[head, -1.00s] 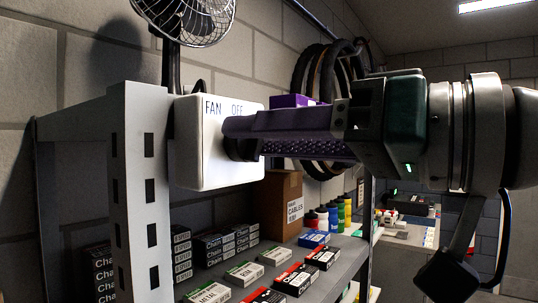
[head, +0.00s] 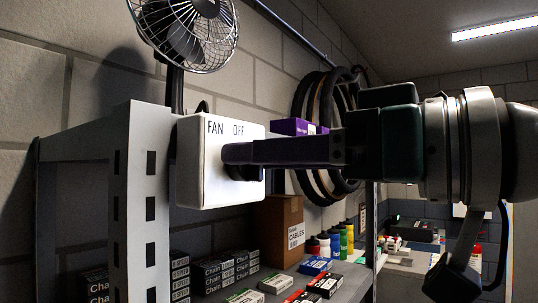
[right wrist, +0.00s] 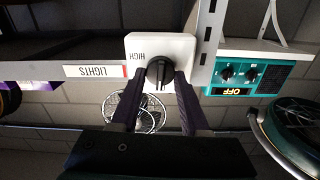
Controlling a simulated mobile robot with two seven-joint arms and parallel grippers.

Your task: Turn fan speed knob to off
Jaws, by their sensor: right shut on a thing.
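The fan control box (head: 190,160) is white, fixed at the shelf post, with "FAN" and "OFF" printed on its face. Its black knob (head: 236,173) is mostly hidden behind my right gripper (head: 238,155) in the head view. In the right wrist view the round black knob (right wrist: 159,73) sits between the purple fingertips of the same gripper (right wrist: 162,76), with "HIGH" printed on the box face beside it. The right gripper is shut on the knob. The knob's exact pointer direction is not clear. My left gripper is not in view.
A caged fan (head: 183,30) stands above the box. The grey shelf post (head: 138,215) is close on the left. Below are chain boxes (head: 228,268), a cardboard box (head: 280,225) and bottles (head: 335,240). Tyres (head: 308,110) hang behind the gripper.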

